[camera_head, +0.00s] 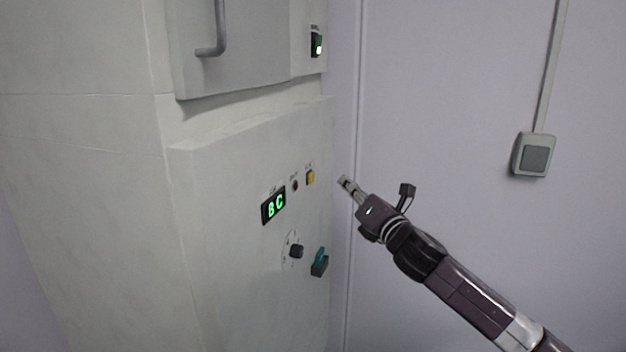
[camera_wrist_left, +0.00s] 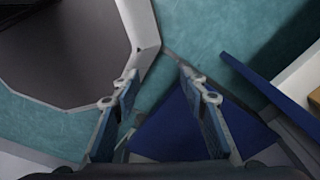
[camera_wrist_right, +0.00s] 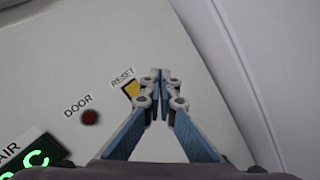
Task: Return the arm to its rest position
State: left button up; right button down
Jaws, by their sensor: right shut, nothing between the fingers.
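My right gripper (camera_head: 346,184) is shut and empty. In the head view it is just right of the machine's control panel (camera_head: 225,185), near the yellow button (camera_head: 311,177). In the right wrist view its closed fingertips (camera_wrist_right: 158,76) are beside the yellow button (camera_wrist_right: 131,89) labelled RESET; I cannot tell whether they touch. My left gripper (camera_wrist_left: 155,80) shows only in the left wrist view. Its fingers are apart with nothing between them, over a teal floor and a dark blue shape.
The panel carries a green display (camera_head: 274,205), a red DOOR lamp (camera_wrist_right: 89,117), a black knob (camera_head: 296,251) and a teal-tipped switch (camera_head: 319,262). A door handle (camera_head: 216,30) is above. A wall switch (camera_head: 533,154) is at right. The wall between is bare.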

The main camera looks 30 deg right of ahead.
dwell(0.7)
